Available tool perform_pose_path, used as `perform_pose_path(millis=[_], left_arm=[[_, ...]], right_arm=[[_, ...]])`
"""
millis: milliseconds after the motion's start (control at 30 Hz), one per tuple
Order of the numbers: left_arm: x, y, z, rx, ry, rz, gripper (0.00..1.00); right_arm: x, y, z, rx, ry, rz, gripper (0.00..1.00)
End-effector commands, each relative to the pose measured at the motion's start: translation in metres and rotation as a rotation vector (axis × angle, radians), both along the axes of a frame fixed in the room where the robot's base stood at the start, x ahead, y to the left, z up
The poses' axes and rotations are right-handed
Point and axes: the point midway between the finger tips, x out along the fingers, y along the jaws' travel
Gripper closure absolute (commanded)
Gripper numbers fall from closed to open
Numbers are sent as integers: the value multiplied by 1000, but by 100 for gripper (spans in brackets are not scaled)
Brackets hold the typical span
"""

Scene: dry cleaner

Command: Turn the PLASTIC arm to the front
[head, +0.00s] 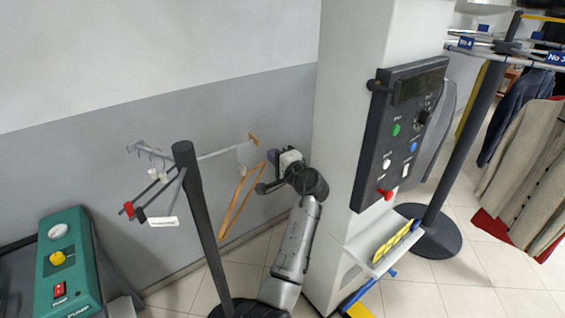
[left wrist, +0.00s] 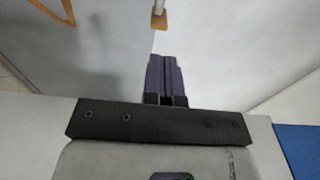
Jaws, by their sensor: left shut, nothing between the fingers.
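A hanger stand with a dark post (head: 200,215) has several thin arms at its top. One long arm (head: 222,152) points right and ends in a wooden-coloured tip (head: 253,138); a wooden hanger (head: 240,200) hangs near it. Shorter arms point left and front, one with a red tip (head: 128,209). A white label plate (head: 163,221) hangs there; its text is too small to read, so I cannot tell which arm is PLASTIC. My left gripper (head: 273,157) is shut and empty, right of the tip. In the left wrist view its purple fingers (left wrist: 165,75) are together, apart from the tip (left wrist: 159,18).
A wall stands behind the stand. A white pillar (head: 352,120) with a dark control panel (head: 400,130) is close right of my left arm. A green pump box (head: 70,262) is at lower left. A garment rack (head: 470,150) stands at right.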

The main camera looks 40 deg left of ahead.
Motion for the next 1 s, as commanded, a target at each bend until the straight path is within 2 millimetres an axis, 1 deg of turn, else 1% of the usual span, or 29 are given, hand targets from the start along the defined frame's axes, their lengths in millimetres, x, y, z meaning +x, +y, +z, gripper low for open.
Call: perform_pose_path(millis=[33, 200, 400, 600, 1000], left_arm=[[2, 10, 1, 0, 0, 2, 100], [9, 35, 1, -1, 1, 1, 100], [13, 53, 0, 0, 0, 0, 100], [15, 61, 0, 0, 0, 1, 100], [15, 62, 0, 0, 0, 2, 100]], right_arm=[[1, 0, 1, 0, -2, 0, 50], [1, 0, 2, -2, -3, 0, 50], [1, -1, 3, -4, -4, 3, 50], [1, -3, 3, -9, -4, 6, 50], [2, -2, 3, -7, -4, 4, 50]])
